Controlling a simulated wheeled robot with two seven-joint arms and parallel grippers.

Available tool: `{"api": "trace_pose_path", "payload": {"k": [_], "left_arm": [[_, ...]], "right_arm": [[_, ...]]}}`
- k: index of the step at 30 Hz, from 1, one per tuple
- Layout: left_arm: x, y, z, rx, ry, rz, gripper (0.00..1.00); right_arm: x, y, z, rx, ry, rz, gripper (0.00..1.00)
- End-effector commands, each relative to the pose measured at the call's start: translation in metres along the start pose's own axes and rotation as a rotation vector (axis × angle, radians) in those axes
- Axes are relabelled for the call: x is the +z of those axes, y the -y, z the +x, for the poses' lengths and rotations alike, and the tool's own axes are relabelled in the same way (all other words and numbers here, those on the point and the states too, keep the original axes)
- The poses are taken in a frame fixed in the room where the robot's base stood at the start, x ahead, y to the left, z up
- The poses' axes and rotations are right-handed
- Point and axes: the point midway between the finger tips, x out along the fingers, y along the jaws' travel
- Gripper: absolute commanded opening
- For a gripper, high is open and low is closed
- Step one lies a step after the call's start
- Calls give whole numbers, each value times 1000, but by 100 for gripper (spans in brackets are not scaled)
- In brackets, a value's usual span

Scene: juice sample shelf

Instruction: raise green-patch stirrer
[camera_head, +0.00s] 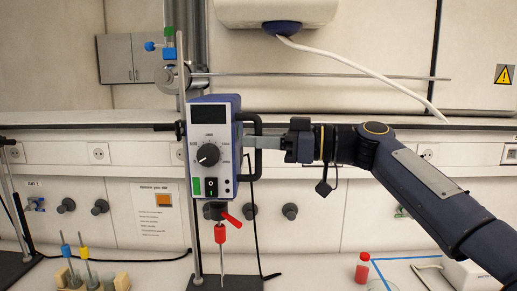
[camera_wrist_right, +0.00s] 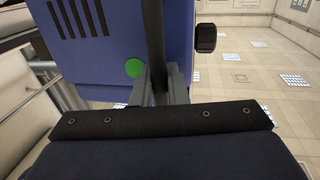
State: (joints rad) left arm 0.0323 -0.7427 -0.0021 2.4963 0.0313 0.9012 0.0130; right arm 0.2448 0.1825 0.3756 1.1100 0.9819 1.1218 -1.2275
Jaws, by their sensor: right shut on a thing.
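The stirrer (camera_head: 212,150) is a blue box with a light front, a dial, a display and a green patch at its lower left. It hangs upright on a metal stand rod (camera_head: 196,235), with a red-topped shaft (camera_head: 220,234) below its chuck. In the right wrist view its blue housing (camera_wrist_right: 110,50) fills the top and carries a green round patch. My right gripper (camera_head: 257,142) is shut on the stirrer's black side handle (camera_head: 256,128); its fingers also show in the right wrist view (camera_wrist_right: 158,84). My left gripper is not in view.
A thin horizontal bar (camera_head: 330,75) crosses behind. A red vial (camera_head: 363,268) stands at the lower right, and a rack (camera_head: 88,280) with stirring tools at the lower left.

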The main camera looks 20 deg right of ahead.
Motion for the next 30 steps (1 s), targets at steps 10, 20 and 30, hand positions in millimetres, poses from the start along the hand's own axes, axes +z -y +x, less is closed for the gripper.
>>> {"api": "trace_pose_path", "payload": {"k": [10,20,30], "left_arm": [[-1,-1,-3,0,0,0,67],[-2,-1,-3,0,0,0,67],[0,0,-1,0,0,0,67]], "right_arm": [[-10,0,-1,4,-7,-3,0],[-11,0,-1,4,-8,-4,29],[-7,0,-4,3,-2,-1,31]]}}
